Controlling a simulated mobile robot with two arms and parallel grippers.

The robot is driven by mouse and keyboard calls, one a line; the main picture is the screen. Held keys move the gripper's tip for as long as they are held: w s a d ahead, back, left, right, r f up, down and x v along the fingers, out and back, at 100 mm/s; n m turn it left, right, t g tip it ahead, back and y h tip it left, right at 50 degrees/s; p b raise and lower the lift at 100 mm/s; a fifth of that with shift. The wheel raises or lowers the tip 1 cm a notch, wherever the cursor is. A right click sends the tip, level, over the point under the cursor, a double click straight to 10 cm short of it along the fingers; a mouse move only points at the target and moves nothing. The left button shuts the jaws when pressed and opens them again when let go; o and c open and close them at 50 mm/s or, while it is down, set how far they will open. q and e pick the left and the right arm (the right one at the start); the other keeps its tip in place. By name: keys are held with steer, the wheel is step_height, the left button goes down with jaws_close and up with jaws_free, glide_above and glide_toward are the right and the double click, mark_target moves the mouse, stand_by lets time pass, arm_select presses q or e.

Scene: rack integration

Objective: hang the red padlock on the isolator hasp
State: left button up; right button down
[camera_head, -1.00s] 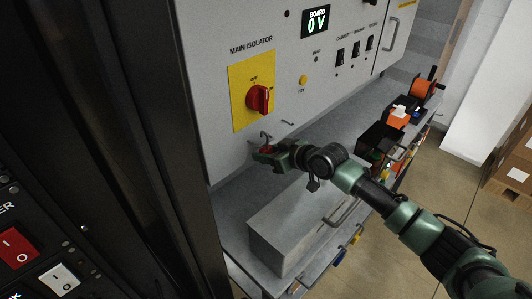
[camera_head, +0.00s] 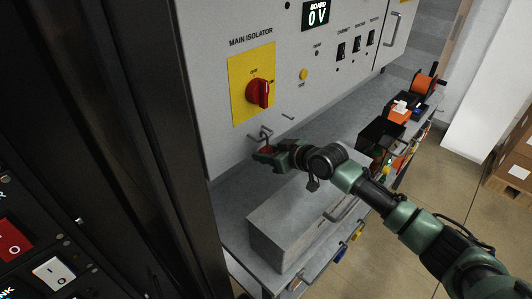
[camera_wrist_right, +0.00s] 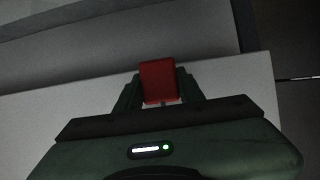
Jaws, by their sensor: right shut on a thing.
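The red padlock (camera_wrist_right: 158,82) sits between the fingers of my right gripper (camera_wrist_right: 160,92) in the right wrist view. In the head view my right gripper (camera_head: 268,155) is shut on the padlock, with a bit of red body (camera_head: 266,149) and a grey shackle (camera_head: 265,133) showing above the fingers. The padlock is in front of the grey panel, below the yellow isolator plate (camera_head: 240,103) with its red rotary knob (camera_head: 259,93). A small metal piece (camera_head: 288,116), perhaps the hasp, sticks out of the panel right of the shackle. I cannot tell whether they touch. My left gripper is out of view.
A long grey box (camera_head: 290,235) lies on the bench (camera_head: 238,205) below my right arm. Dark bins (camera_head: 380,138) and orange items (camera_head: 400,114) stand further right. A black rack (camera_head: 150,150) fills the left side. The display (camera_head: 316,14) reads 0 V.

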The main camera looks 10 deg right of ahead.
steer(key=shift+f+b, duration=0.45)
steer(key=shift+f, duration=0.1)
steer(key=c, duration=0.8)
jaws_free()
